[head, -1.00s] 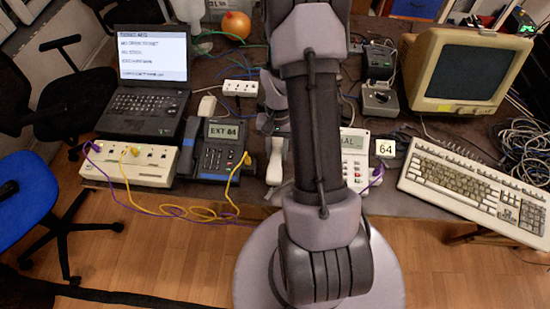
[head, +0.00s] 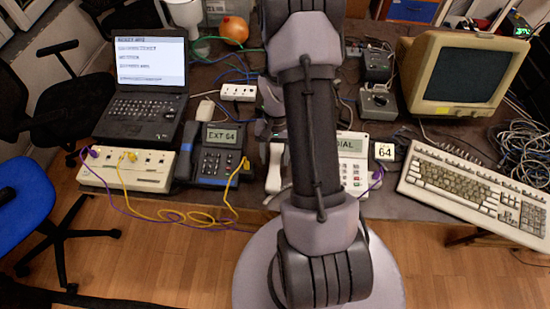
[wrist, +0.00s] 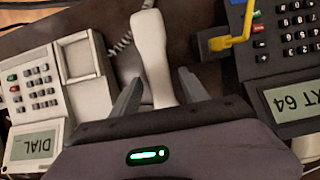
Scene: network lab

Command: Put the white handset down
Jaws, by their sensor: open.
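The white handset (wrist: 151,50) lies on the dark table between the two phones, and its coiled cord shows beside it in the wrist view. My gripper (wrist: 161,78) is open, with one finger on each side of the handset and gaps showing. The handset's near end is hidden by the gripper body. In the head view the handset (head: 274,170) lies near the table's front edge, left of my arm. The white desk phone (head: 353,170) marked DIAL is partly behind my arm. Its empty cradle shows in the wrist view (wrist: 84,58).
A dark phone (head: 215,155) reading EXT 64 stands close left of the handset, with a yellow cable plugged in. A beige port box (head: 125,170) and laptop (head: 140,115) are farther left. A keyboard (head: 470,190) and monitor (head: 465,75) are at right. Loose cables cross the front edge.

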